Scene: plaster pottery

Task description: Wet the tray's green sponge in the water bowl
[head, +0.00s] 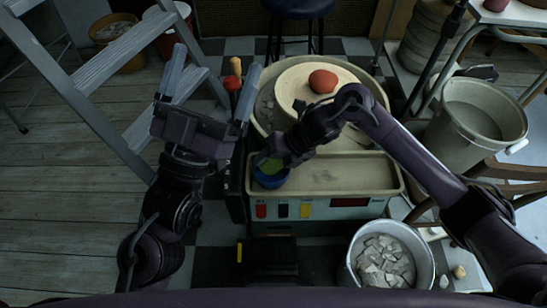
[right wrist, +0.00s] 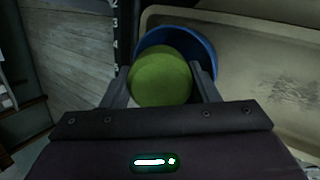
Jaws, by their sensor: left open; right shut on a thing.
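The green sponge (right wrist: 160,78) is round and sits between the fingers of my right gripper (right wrist: 160,85), which is shut on it. In the head view the sponge (head: 270,165) shows at the mouth of the blue water bowl (head: 271,181). The bowl (right wrist: 205,55) rims the sponge in the right wrist view; I cannot tell how deep the sponge sits or see any water. The bowl stands at the left end of the beige tray (head: 350,178) on the pottery wheel. My left gripper (head: 212,88) is open and empty, left of the wheel.
A red clay lump (head: 323,81) sits on the wheel head (head: 295,85). Tools with red and wooden handles (head: 234,80) stand close by my left gripper. A metal ladder (head: 105,60) is at the left. A bucket of plaster pieces (head: 388,262) stands in front, and a large pale bucket (head: 475,120) at the right.

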